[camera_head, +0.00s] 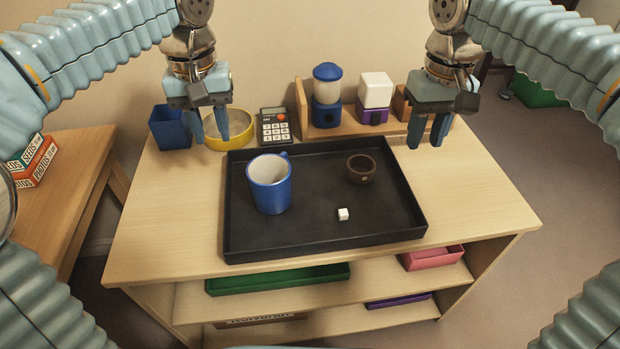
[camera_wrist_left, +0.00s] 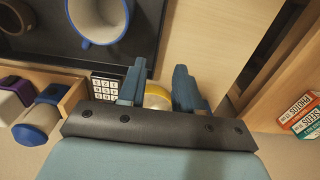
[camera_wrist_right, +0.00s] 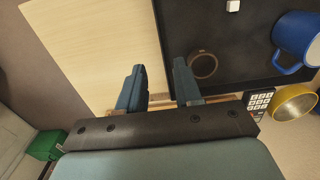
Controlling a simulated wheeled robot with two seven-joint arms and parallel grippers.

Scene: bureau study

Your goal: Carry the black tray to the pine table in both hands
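The black tray (camera_head: 320,240) lies flat on a light wooden desk with shelves below. On it stand a blue mug (camera_head: 270,187), a small dark brown cup (camera_head: 361,169) and a white cube (camera_head: 343,214). My left gripper (camera_head: 210,134) is open and empty, above the desk beyond the tray's far left corner, near the yellow bowl. My right gripper (camera_head: 428,140) is open and empty, above the desk by the tray's far right corner. Both are apart from the tray. A wooden table (camera_head: 62,195) at the left may be the pine table; only part of it shows.
At the desk's back stand a blue bin (camera_head: 170,127), a yellow bowl (camera_head: 232,131), a calculator (camera_head: 275,126) and a wooden rack (camera_head: 303,101) with two jars. Boxes (camera_head: 38,162) sit on the left table. A gap separates desk and table. Floor is open at right.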

